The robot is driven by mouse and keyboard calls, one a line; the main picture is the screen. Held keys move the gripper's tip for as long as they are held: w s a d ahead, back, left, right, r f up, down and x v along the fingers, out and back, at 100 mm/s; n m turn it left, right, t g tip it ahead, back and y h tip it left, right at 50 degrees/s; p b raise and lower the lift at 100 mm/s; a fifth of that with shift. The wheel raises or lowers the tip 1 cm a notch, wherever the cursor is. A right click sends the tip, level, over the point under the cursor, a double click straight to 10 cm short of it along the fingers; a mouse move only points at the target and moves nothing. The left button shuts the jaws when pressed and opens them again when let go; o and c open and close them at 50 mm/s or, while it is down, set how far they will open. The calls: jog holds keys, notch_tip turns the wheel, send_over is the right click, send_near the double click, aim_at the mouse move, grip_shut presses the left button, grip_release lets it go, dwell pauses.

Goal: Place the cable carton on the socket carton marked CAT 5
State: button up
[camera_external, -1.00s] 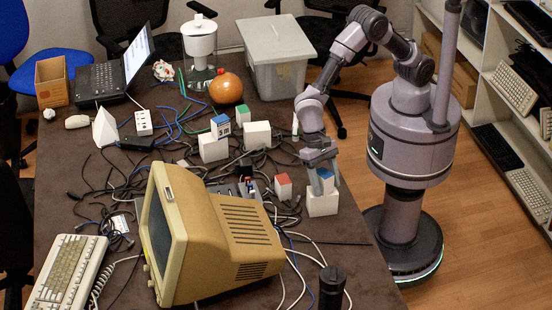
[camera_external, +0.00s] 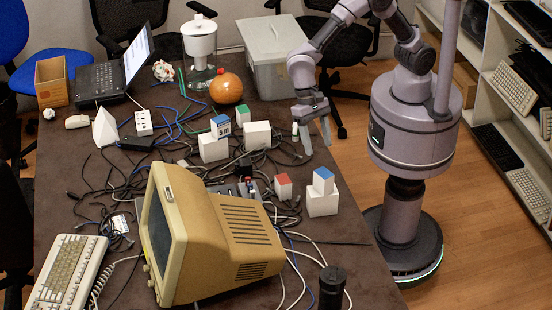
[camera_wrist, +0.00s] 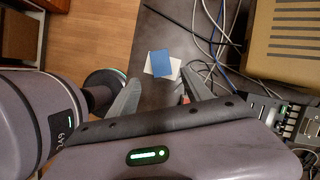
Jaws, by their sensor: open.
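A small white carton with a blue top (camera_external: 323,181) sits on a larger white carton (camera_external: 322,205) near the table's right edge. In the wrist view the blue top (camera_wrist: 160,64) shows a little turned over the white carton below (camera_wrist: 175,69). Another blue-topped carton marked with a 5 (camera_external: 221,126) sits on a white carton (camera_external: 213,150) farther left. I cannot read a CAT 5 mark on any carton. My gripper (camera_external: 317,147) is open and empty, above and behind the right-hand stack, apart from it.
A red-topped carton (camera_external: 283,187) stands left of the right-hand stack. A green-topped carton (camera_external: 243,115) and a plain white carton (camera_external: 257,135) are farther back. The beige monitor (camera_external: 215,240) stands in front, with tangled cables around it. A grey bin (camera_external: 278,70) is at the back.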

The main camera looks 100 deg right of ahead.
jog(key=s+d+r+n+t, duration=0.2)
jog(key=s+d+r+n, duration=0.15)
jog(key=d+r, duration=0.5)
jog(key=s+d+r+n+t+h, duration=0.1)
jog(key=s+d+r+n+t, duration=0.1)
jog(key=s+d, duration=0.3)
jog(key=s+d+r+n+t+h, duration=0.1)
jog(key=s+d+r+n+t, duration=0.2)
jog(key=s, duration=0.8)
notch_tip(320, 180, up, 2)
jog(key=d, duration=0.2)
jog(key=shift+d, duration=0.4)
